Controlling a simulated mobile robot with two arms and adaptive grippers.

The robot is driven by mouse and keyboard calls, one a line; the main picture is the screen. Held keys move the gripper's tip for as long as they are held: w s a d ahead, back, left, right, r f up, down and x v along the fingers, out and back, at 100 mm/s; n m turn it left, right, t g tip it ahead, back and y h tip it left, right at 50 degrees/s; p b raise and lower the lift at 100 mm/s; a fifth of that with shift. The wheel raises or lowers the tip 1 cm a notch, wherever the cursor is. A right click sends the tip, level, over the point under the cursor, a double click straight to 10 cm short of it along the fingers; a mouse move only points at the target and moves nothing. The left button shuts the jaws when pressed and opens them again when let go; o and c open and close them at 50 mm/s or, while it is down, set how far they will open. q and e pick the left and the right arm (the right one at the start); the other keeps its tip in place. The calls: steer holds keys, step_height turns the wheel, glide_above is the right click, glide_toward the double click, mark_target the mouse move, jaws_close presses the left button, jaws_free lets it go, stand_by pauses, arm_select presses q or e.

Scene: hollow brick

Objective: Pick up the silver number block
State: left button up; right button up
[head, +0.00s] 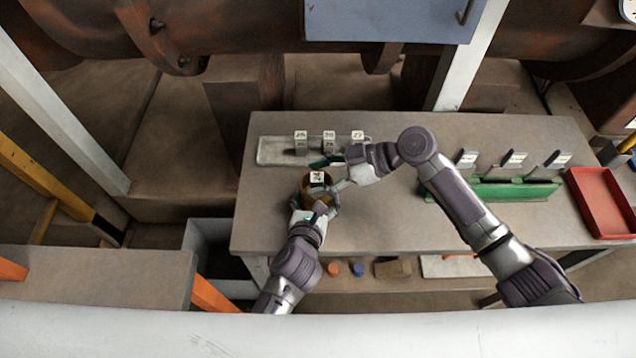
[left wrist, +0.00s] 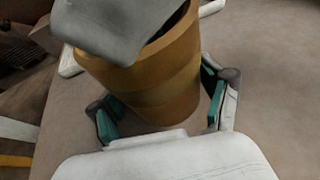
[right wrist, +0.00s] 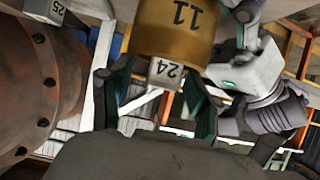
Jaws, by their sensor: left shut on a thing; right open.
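A small silver block marked 24 (head: 317,178) shows at the mouth of a gold cylinder (head: 304,190). In the right wrist view, the block (right wrist: 166,72) is between the spread fingers of my right gripper (right wrist: 160,100), with the cylinder (right wrist: 178,30), marked 11, behind it. My right gripper (head: 333,173) is open; I cannot tell whether a finger touches the block. My left gripper (head: 318,208) is shut around the cylinder, which also shows between its fingers in the left wrist view (left wrist: 150,85). A grey slab (left wrist: 115,28) there covers part of the rim; I cannot tell what it is.
A pale tray (head: 272,152) with several numbered blocks lies behind the cylinder. A green rack (head: 495,190) with numbered tags and a red tray (head: 600,202) are at the right. Small items lie on a lower shelf. The table's front middle (head: 380,225) is clear.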

mark_target(318, 176)
arm_select(q)
steer(key=shift+s+d, duration=0.1)
steer(key=shift+d, duration=0.1)
arm_select(e)
steer(key=shift+o, duration=0.3)
steer(key=shift+s+a+f, duration=0.15)
steer(key=shift+f, duration=0.2)
arm_select(q)
steer(key=shift+s+d+r, duration=0.1)
steer(key=shift+d, duration=0.05)
arm_select(e)
steer(key=shift+s+f, duration=0.1)
steer(key=shift+f, duration=0.05)
jaws_close()
steer(key=shift+r, duration=0.35)
arm_select(q)
steer(key=shift+a, duration=0.25)
arm_select(e)
steer(key=r, duration=1)
steer(key=shift+w, duration=0.2)
arm_select(q)
steer(key=o, duration=1.5)
steer(key=shift+w, duration=0.2)
steer(key=shift+o, duration=0.2)
arm_select(e)
steer(key=shift+f, duration=0.1)
